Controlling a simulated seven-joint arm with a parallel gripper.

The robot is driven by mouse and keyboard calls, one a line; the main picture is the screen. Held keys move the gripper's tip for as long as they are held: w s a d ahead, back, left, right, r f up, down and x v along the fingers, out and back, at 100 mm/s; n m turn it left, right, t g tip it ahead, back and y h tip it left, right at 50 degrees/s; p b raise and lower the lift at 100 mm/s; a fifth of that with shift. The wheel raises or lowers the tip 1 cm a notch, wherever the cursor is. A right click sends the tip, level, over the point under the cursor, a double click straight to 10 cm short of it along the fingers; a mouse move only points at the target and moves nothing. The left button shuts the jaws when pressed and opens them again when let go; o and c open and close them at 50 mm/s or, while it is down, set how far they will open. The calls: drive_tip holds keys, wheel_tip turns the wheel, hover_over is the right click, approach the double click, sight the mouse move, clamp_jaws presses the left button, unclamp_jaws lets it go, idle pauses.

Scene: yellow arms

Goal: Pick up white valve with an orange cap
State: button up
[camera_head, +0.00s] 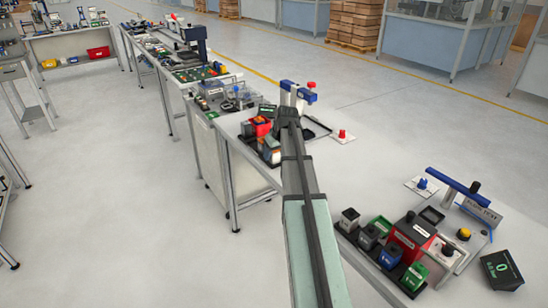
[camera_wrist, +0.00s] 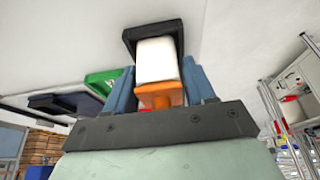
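In the wrist view, a white block-shaped valve (camera_wrist: 157,60) has an orange cap (camera_wrist: 162,95) on the side nearest my gripper. The two blue fingers of my gripper (camera_wrist: 160,85) stand on either side of the cap and the white body. Any gap between fingers and valve is too small to make out, so I cannot tell whether they grip it. A black square frame or bin (camera_wrist: 131,38) surrounds the far end of the white body. In the head view my own arm runs up the middle, and I cannot make out the fingers or the valve there.
A green bin (camera_wrist: 103,80) is close to the left finger in the wrist view. In the head view, a red bin (camera_head: 421,231) and several small bins crowd the right-hand bench. Another bench with equipment (camera_head: 205,72) lies left of my arm. A blue-armed stand (camera_head: 463,185) rises at right.

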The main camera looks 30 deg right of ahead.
drive_tip(key=c, duration=0.7)
drive_tip(key=shift+r, duration=0.1)
